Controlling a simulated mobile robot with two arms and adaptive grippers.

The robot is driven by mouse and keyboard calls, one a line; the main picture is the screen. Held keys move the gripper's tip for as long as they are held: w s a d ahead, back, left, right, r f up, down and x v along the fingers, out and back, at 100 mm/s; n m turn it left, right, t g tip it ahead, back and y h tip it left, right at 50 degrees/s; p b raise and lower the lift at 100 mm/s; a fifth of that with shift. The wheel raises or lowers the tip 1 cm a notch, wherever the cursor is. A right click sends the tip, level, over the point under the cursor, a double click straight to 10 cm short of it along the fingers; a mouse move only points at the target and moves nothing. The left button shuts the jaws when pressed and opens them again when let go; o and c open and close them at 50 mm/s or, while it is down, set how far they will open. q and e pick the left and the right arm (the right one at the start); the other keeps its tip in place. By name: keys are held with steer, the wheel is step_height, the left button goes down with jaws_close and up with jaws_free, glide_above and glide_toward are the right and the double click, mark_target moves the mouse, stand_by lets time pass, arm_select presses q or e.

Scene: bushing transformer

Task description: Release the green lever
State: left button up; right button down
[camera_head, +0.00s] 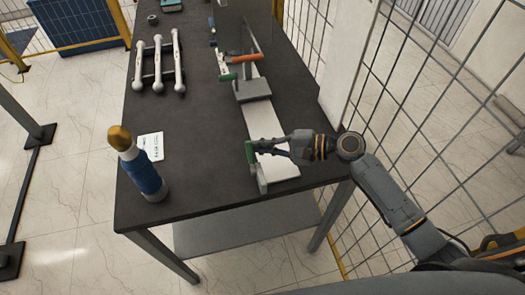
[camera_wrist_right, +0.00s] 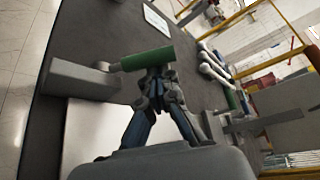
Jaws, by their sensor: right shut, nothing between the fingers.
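A green lever handle (camera_head: 250,152) sits at the near end of a white plate fixture on the dark table, attached to a grey arm. In the right wrist view the green handle (camera_wrist_right: 147,60) lies crosswise just beyond my fingertips, its left end joined to a grey bar (camera_wrist_right: 82,77). My right gripper (camera_head: 259,146) is shut with nothing between its fingers. Its fingertips (camera_wrist_right: 158,78) are right at the handle; I cannot tell if they touch it. A second green handle (camera_head: 228,76) is farther up the fixture. My left gripper is not in view.
The white plate (camera_head: 283,160) carries a grey block (camera_head: 253,89) and an orange handle (camera_head: 247,58). Several white rods (camera_head: 158,62) lie farther back. A wire fence (camera_head: 420,110) runs along the right.

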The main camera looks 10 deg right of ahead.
steer(key=s+n+b, duration=0.1)
steer(key=b, duration=0.2)
steer(key=n+t+y+b, duration=0.1)
steer(key=b, duration=0.2)
steer(key=s+n+t+y+b, duration=0.1)
steer(key=n+b, duration=0.1)
steer(key=b, duration=0.1)
steer(key=shift+s+r, duration=0.25)
steer(key=shift+s, duration=0.05)
steer(key=shift+s+r+n+b, duration=0.3)
steer(key=shift+n+b, duration=0.2)
steer(key=shift+b, duration=0.45)
steer(key=shift+r, duration=0.1)
steer(key=v, duration=0.7)
steer(key=shift+d, duration=0.3)
steer(key=shift+s+f, duration=0.1)
steer(key=shift+f, duration=0.1)
